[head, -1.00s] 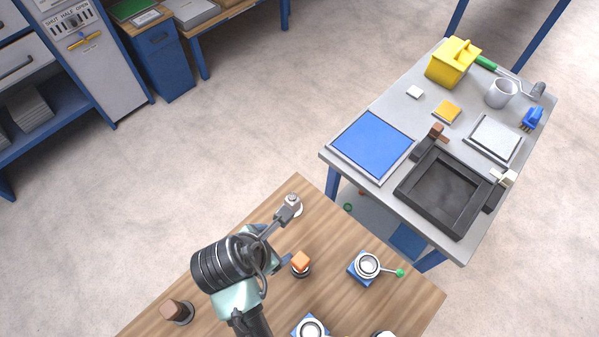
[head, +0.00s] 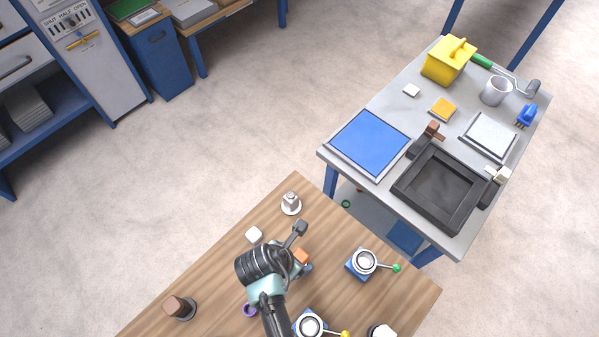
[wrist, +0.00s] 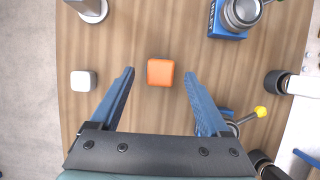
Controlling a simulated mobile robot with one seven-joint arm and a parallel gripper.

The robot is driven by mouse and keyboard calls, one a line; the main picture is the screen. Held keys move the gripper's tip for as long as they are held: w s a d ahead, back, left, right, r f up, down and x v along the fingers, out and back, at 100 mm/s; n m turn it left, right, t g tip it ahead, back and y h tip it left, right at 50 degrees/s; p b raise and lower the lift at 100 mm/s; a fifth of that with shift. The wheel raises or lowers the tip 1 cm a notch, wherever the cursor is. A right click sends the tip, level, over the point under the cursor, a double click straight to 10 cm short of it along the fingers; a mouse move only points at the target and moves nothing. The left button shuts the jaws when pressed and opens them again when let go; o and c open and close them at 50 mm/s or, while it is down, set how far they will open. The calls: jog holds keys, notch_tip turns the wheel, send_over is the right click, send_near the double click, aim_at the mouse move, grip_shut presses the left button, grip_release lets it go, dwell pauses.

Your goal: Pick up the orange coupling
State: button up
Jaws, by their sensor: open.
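The orange coupling (wrist: 160,72) shows in the wrist view as an orange block with rounded corners, seen from above. It lies between and slightly beyond the tips of my gripper (wrist: 159,72), whose two blue fingers are spread apart with a gap on each side of it. Nothing is held. In the head view the orange coupling (head: 301,256) is partly hidden behind my arm, over the wooden table.
A white block (wrist: 83,81) lies left of the fingers. A blue-based fixture with a round metal top (head: 363,263) and green-knobbed lever stands to the right, another (head: 310,323) nearer.

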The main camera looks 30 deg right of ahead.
aim_at(299, 257)
jog(key=shift+x, duration=1.5)
grip_shut()
